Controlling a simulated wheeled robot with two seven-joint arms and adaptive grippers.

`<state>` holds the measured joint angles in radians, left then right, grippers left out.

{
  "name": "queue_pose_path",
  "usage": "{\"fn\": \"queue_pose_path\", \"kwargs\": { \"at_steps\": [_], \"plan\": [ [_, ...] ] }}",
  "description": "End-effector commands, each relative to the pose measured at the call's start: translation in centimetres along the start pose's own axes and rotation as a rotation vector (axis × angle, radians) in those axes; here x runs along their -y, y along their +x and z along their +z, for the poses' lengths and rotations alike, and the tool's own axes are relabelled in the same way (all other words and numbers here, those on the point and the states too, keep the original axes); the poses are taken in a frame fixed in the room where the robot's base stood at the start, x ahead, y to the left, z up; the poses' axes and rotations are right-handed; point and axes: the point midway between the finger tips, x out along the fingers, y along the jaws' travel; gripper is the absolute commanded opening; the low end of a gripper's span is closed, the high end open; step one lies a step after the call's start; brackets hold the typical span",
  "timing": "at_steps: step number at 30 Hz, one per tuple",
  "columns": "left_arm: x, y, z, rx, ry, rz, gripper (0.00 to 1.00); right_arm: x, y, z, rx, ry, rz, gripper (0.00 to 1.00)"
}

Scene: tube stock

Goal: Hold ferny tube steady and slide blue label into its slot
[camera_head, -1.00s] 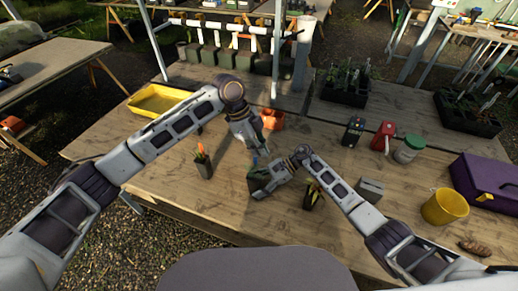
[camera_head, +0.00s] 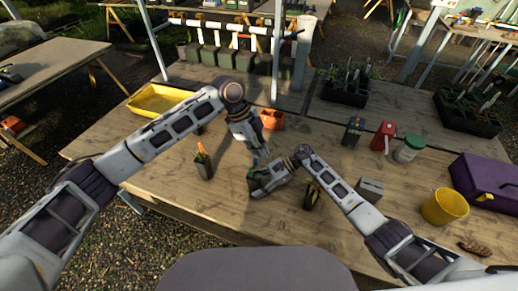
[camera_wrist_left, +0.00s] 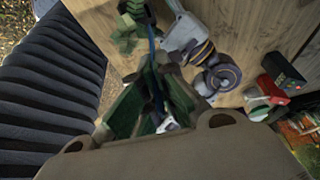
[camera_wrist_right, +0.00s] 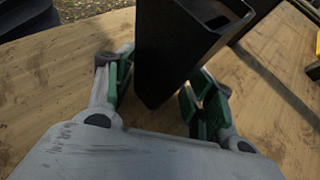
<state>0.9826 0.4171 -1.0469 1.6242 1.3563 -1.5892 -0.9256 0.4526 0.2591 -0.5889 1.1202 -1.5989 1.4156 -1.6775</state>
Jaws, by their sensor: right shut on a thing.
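The ferny tube, a dark square tube (camera_wrist_right: 180,50), stands between the fingers of my right gripper (camera_wrist_right: 160,92), which is shut on it. Its green fern (camera_wrist_left: 126,35) shows at the top of the left wrist view. In the head view my right gripper (camera_head: 262,184) is low at the table's middle. My left gripper (camera_head: 260,152) is just above it, pointing down. The blue label (camera_wrist_left: 152,45) is a thin strip between my left gripper's fingers (camera_wrist_left: 153,72), which look shut on it, and it reaches toward the fern.
Another dark tube with an orange label (camera_head: 204,164) stands to the left. An orange pot (camera_head: 271,119) is behind my left gripper. A black and yellow thing (camera_head: 311,196) and a grey block (camera_head: 370,189) lie to the right. A yellow tray (camera_head: 158,99) is at the back left.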

Motion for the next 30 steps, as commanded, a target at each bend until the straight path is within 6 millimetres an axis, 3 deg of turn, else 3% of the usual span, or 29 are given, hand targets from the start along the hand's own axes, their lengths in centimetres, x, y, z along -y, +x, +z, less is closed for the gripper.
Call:
{"fn": "queue_pose_path", "kwargs": {
  "at_steps": [14,30],
  "plan": [
    [0.0,0.2,0.1,0.000,0.000,0.001,0.00,0.0,0.0,0.0,0.000,0.000,0.000,0.41],
    [0.0,1.8,0.7,-0.001,0.000,0.002,0.00,0.0,0.0,0.0,0.000,0.000,0.000,0.41]
  ]
}}
